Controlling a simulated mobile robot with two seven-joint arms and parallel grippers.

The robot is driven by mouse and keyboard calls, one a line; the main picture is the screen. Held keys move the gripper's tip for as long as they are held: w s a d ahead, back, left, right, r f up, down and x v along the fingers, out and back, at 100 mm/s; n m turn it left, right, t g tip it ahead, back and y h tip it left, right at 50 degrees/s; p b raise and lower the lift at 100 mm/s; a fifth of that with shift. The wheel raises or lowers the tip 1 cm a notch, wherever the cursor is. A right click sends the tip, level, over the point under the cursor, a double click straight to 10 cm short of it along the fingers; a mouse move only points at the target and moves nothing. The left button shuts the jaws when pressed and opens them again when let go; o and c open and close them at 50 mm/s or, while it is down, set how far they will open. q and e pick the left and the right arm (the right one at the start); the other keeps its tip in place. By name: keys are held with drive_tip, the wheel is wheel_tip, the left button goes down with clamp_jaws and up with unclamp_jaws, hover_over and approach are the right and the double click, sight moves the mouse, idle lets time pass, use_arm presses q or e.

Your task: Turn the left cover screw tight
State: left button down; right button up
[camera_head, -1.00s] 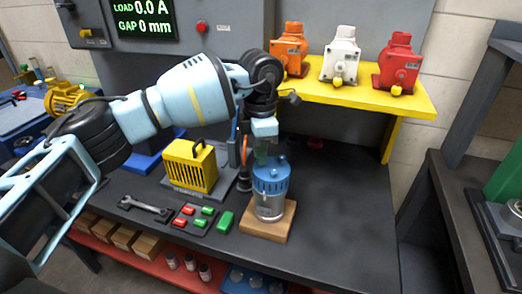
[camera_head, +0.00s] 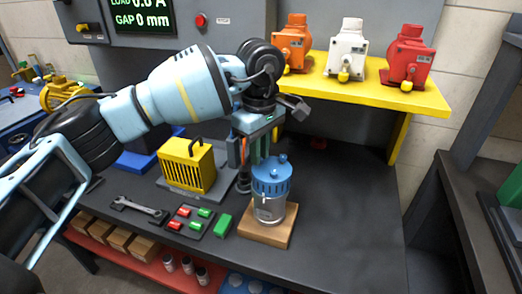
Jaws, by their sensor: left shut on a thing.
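A motor with a blue cover (camera_head: 270,183) and a clear and silver body (camera_head: 269,209) stands upright on a wooden block (camera_head: 257,233) on the dark bench. A small blue knob (camera_head: 282,158) shows on the right of the cover's top. My left gripper (camera_head: 258,160) points down over the left part of the cover, shut on the left cover screw. The fingers hide that screw. My right gripper is not in view.
A yellow ribbed unit (camera_head: 188,166), a wrench (camera_head: 139,208) and a pad of red and green buttons (camera_head: 187,220) are left of the block. Orange, white and red motors (camera_head: 406,57) stand on a yellow shelf (camera_head: 378,94) behind. The bench right of the block is clear.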

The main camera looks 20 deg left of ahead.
use_arm(q)
drive_tip(key=m, duration=0.3)
drive_tip(key=shift+w+r+b, duration=0.1)
drive_tip(key=shift+r+b, duration=0.2)
drive_tip(key=shift+b, duration=0.1)
drive_tip(key=shift+m, duration=0.9)
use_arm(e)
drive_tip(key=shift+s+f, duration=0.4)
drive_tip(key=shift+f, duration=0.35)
use_arm(q)
drive_tip(key=shift+r, duration=0.1)
drive_tip(key=c, duration=1.4)
unclamp_jaws()
drive_tip(key=shift+c, duration=0.2)
drive_tip(key=shift+o, duration=0.3)
drive_tip(key=shift+f, duration=0.2)
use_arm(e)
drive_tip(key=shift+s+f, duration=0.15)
